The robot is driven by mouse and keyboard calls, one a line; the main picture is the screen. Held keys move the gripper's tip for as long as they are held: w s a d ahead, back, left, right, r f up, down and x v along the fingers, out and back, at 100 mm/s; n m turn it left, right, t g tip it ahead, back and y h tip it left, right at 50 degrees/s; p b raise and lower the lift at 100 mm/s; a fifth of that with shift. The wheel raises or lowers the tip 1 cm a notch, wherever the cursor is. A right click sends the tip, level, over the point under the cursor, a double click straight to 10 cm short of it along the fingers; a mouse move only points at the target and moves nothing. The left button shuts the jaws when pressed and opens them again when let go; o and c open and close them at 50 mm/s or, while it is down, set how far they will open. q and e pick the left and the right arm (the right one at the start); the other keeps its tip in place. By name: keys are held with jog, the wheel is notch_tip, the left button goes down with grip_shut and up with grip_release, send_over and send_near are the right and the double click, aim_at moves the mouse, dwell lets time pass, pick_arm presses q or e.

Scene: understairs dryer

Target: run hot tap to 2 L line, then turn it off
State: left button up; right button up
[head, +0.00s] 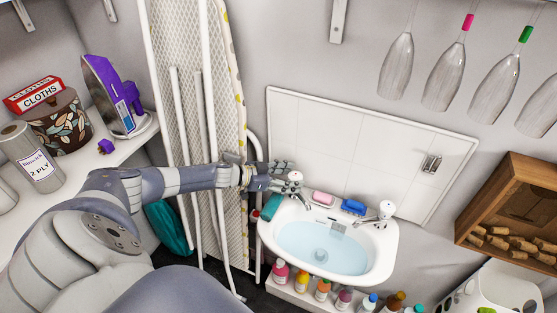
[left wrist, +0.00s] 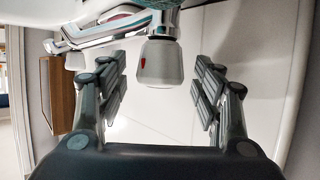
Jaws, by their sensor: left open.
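The white sink (head: 381,262) stands against the wall in the head view, with pale blue water (head: 300,240) in its basin. The level against any 2 L line is too small to read. The hot tap (head: 295,177) is at the sink's back left; its white head with a red mark (left wrist: 158,65) shows in the left wrist view. My left gripper (head: 284,177) is open at this tap. In the left wrist view, the open fingers (left wrist: 160,88) stand either side of the tap head, with visible gaps. My right gripper is out of view.
A second tap (head: 387,209) is at the sink's right. A pink soap (head: 323,198) and blue item (head: 354,207) lie on the back ledge. Several bottles (head: 322,290) stand below. An ironing board (head: 222,80) leans left; a wooden box (head: 515,205) hangs right.

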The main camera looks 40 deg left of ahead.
pick_arm(q)
jog(key=v, duration=1.1)
jog(key=shift+s+a, duration=0.2)
dwell(1.2)
